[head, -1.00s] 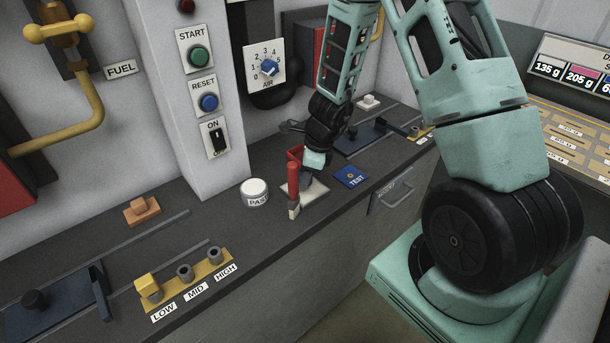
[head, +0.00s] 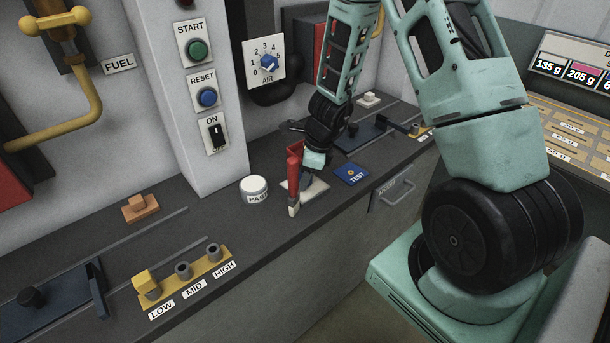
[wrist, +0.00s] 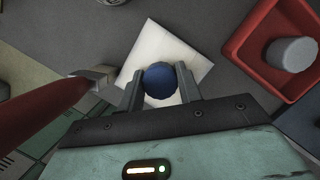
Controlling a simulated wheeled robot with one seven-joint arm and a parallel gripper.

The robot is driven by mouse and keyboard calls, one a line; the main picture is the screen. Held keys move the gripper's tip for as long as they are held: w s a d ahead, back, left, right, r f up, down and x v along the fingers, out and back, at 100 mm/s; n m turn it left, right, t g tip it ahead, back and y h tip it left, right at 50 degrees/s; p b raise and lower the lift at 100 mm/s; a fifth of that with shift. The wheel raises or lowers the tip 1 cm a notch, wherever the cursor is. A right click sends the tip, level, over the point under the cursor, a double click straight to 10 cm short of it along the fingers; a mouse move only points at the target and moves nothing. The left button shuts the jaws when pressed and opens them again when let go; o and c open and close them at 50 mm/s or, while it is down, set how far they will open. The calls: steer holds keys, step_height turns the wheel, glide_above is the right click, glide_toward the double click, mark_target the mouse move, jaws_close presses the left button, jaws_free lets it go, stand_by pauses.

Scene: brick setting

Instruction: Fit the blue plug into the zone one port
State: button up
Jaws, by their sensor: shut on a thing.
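My gripper (wrist: 160,88) is shut on the blue plug (wrist: 160,80), which shows as a dark blue round top between the two fingers in the wrist view. The plug is over a white square plate (wrist: 185,52); I cannot tell if it touches it. In the head view my gripper (head: 306,180) is low over the same pale plate (head: 316,188) at the bench's front part, and the plug is hidden there. No port labelled zone one can be read in either view.
A red-handled tool (head: 293,175) stands close to my gripper, left of it in the wrist view. A red tray (wrist: 247,50) with a grey cylinder (wrist: 292,54) is at its right.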

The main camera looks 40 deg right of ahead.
steer(key=shift+f, duration=0.25)
steer(key=shift+r, duration=0.2)
steer(key=shift+r+p, duration=0.7)
steer(key=shift+f, duration=0.2)
stand_by(0.4)
steer(key=shift+f+b, duration=0.65)
steer(key=shift+b, duration=0.1)
steer(key=shift+r, duration=0.1)
